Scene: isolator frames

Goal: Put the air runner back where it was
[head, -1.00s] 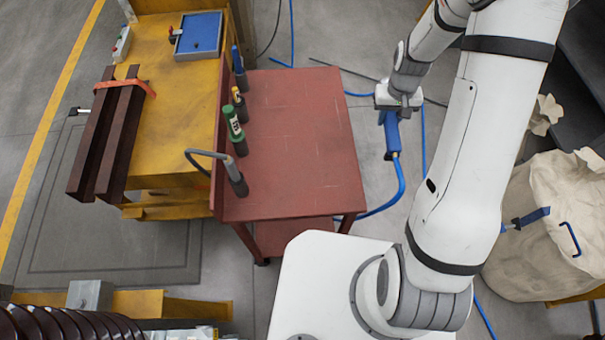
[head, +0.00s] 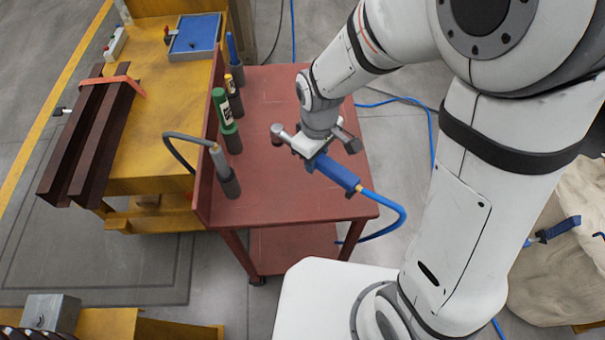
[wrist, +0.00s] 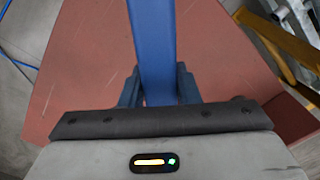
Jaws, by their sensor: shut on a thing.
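The air runner, a blue-bodied tool (head: 338,174) with a blue hose at its end, is held in my gripper (head: 318,158) above the right part of the red table (head: 280,195). In the wrist view its blue body (wrist: 152,45) runs up between my dark fingers (wrist: 158,88), which are shut on it. The tool lies tilted, its hose end toward the table's right front and its grey head toward the left. My gripper hides part of its middle. I cannot tell its exact height above the table.
Several dark cup holders stand along the table's left side, with a blue-handled tool (head: 232,47), a yellow-topped tool (head: 229,82), a green bottle (head: 223,110) and a grey hooked tool (head: 218,160). The blue hose (head: 398,212) loops off the table's right edge. The table's front is bare.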

